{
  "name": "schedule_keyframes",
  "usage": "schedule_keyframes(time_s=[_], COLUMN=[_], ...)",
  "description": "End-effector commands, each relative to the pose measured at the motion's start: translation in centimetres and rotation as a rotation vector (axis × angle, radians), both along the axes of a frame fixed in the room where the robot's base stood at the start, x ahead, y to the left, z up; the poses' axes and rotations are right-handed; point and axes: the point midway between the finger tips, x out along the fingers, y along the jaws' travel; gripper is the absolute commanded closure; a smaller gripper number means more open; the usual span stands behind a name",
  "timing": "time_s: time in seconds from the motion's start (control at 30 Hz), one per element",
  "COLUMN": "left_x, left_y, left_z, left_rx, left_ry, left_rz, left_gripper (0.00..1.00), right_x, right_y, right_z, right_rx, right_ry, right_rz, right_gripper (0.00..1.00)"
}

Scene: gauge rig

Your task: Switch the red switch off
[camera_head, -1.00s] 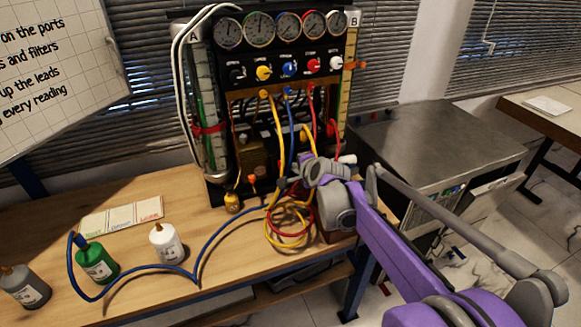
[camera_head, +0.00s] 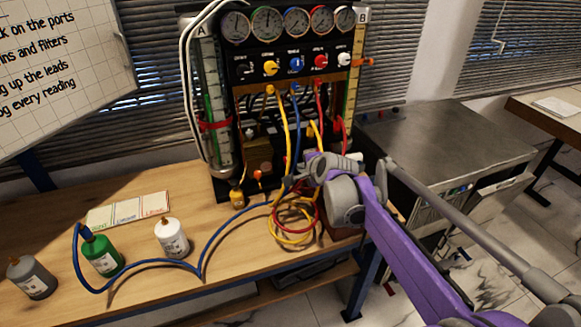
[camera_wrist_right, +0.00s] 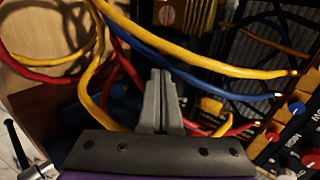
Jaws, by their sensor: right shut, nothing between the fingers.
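A red knob (camera_head: 321,61) sits in the row of coloured knobs on the black panel (camera_head: 300,75) of the gauge rig. I cannot tell whether it is the red switch. My right gripper (camera_head: 292,183) is low in front of the rig, beside the hanging leads and well below the knob row. In the right wrist view its fingers (camera_wrist_right: 158,78) are together and empty, with leads around them. My left gripper is not in view.
Yellow, blue and red leads (camera_head: 290,230) hang and coil close around my right gripper. Bottles, including a green one (camera_head: 102,255) and a white one (camera_head: 172,238), stand on the wooden bench (camera_head: 140,285). A grey metal cabinet (camera_head: 450,135) stands to the right.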

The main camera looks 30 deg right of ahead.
Motion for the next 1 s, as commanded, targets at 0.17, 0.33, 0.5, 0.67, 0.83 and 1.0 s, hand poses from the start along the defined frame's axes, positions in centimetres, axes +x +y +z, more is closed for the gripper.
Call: schedule_keyframes(time_s=[0.17,0.33,0.5,0.67,0.83,1.0], left_x=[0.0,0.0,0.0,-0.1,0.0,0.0], left_y=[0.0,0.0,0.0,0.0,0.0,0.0], left_z=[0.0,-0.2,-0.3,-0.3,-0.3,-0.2], left_rx=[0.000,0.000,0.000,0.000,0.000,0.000], left_ry=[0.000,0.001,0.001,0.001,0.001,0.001], left_rz=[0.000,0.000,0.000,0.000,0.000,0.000], left_gripper=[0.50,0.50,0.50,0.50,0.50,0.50], right_x=[0.7,2.8,5.6,8.0,9.9,10.9], right_y=[-0.2,-0.7,-1.3,-1.9,-2.3,-2.5], right_z=[-0.5,-2.0,-4.1,-5.9,-7.3,-8.1], right_rx=[0.000,-0.001,0.000,0.001,-0.001,0.000], right_ry=[0.000,0.000,-0.001,-0.001,-0.001,-0.001], right_rz=[0.000,0.001,0.001,-0.001,0.001,0.000], right_gripper=[1.00,1.00,1.00,1.00,1.00,1.00])
